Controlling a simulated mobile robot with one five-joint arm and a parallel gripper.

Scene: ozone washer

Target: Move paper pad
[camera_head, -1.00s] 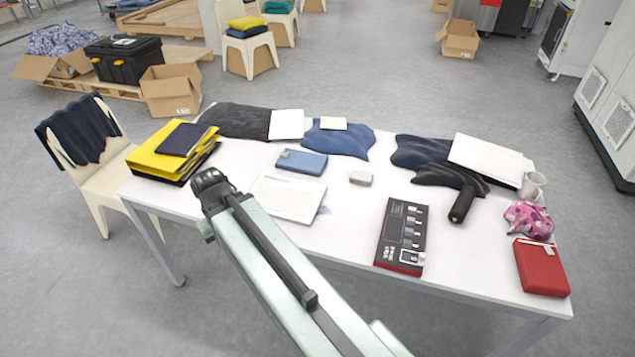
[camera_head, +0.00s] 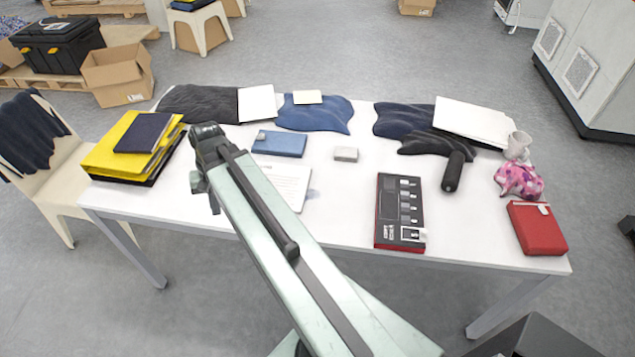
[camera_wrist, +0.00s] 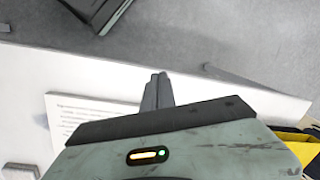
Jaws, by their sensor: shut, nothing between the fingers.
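A white paper pad with printed lines (camera_head: 290,183) lies on the white table, left of the middle and partly behind my arm. It also shows at the left in the wrist view (camera_wrist: 85,118), with part of it hidden by my gripper body. My gripper (camera_wrist: 158,78) is shut and empty, its fingers together beside the pad's edge in that picture. I cannot tell how high the fingers are above the table. In the head view most of the gripper is hidden behind my arm.
Yellow folders with a dark book (camera_head: 143,132) lie on the table's left end. A blue box (camera_head: 280,144), a small grey block (camera_head: 346,154), a black-and-red box (camera_head: 400,212) and a red case (camera_head: 536,228) lie on the table. Folded clothes (camera_head: 315,114) line the back. Some front tabletop is bare.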

